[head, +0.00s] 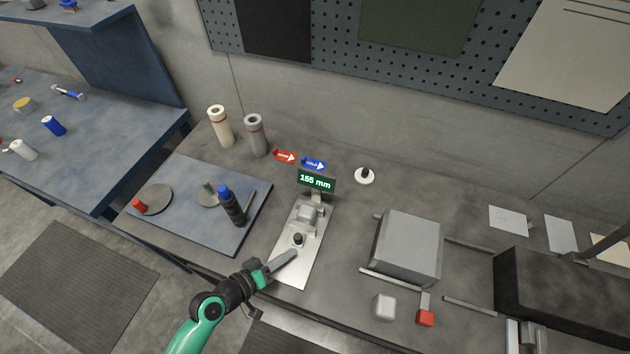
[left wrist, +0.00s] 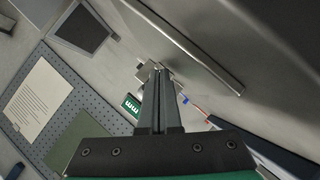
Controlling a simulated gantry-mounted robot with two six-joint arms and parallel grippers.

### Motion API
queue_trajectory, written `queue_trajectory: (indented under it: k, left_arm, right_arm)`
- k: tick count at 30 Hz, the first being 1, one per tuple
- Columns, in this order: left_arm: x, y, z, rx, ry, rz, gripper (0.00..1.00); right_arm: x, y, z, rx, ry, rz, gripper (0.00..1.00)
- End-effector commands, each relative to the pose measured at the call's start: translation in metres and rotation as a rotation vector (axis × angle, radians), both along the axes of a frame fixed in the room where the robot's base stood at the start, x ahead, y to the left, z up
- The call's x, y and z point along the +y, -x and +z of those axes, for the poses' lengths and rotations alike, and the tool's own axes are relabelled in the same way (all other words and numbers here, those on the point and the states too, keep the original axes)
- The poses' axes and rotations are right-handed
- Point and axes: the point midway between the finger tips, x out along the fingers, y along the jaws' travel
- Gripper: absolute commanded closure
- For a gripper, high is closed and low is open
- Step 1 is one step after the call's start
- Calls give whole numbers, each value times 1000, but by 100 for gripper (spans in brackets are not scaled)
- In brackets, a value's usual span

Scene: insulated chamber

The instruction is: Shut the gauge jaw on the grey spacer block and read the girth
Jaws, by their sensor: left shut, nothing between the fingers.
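The gauge is a bright metal plate (head: 291,271) with a green display (head: 316,181) at its far end reading "155 mm". A light grey block (head: 307,213) sits on the plate below the display. A sliding jaw with a black knob (head: 298,239) stands on the near side of that block; whether they touch is unclear. My left gripper (head: 292,255) is shut and empty, its tip just short of the knob. In the left wrist view its closed fingers (left wrist: 158,76) hide much of the gauge; part of the display (left wrist: 131,105) shows beside them. My right gripper is out of view.
A blue mat (head: 180,222) with discs and a dark blue-topped cylinder (head: 233,208) lies left of the gauge. A large grey box (head: 408,245), a small pale block (head: 383,306) and a red-ended piece (head: 425,317) stand to the right. Two cylinders stand behind left.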

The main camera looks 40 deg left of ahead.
Motion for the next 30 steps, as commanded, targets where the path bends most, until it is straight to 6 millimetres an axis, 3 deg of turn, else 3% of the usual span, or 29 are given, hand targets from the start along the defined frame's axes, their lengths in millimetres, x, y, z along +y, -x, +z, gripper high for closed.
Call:
queue_trajectory:
  k: [30]
  left_arm:
    - [-3, 7, 0, -1, 0, 1, 100]
  right_arm:
    - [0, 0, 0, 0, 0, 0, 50]
